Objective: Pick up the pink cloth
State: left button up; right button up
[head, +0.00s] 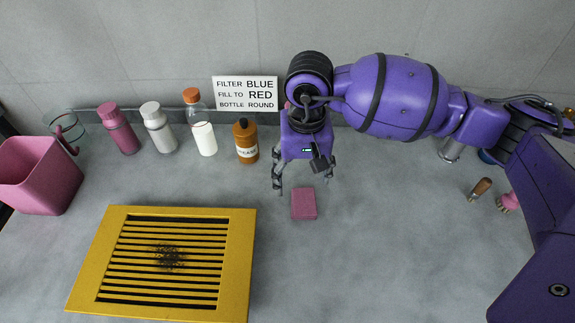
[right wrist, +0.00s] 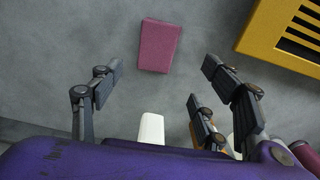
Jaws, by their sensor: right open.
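The pink cloth (head: 304,204) is a small folded block lying flat on the grey counter. It also shows in the right wrist view (right wrist: 159,46), near the top middle. My right gripper (head: 304,188) is open and empty above the counter, just behind the cloth in the head view. In the right wrist view its fingers (right wrist: 163,72) are spread wide, with the cloth ahead of the gap between them and apart from them. My left gripper is not in view.
A yellow grille (head: 245,240) with a dark smudge lies left of the cloth. Several bottles, including a brown one (head: 245,142), stand behind, beside a sign (head: 245,93). A pink bin (head: 40,185) is far left. Brushes (head: 480,188) lie right.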

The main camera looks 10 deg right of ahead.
aim_at(304, 200)
jog(key=f, duration=0.5)
jog(key=s+f+p, duration=0.1)
jog(key=f, duration=0.1)
jog(key=shift+d+f, duration=0.2)
jog(key=shift+d, duration=0.05)
jog(key=c, duration=1.1)
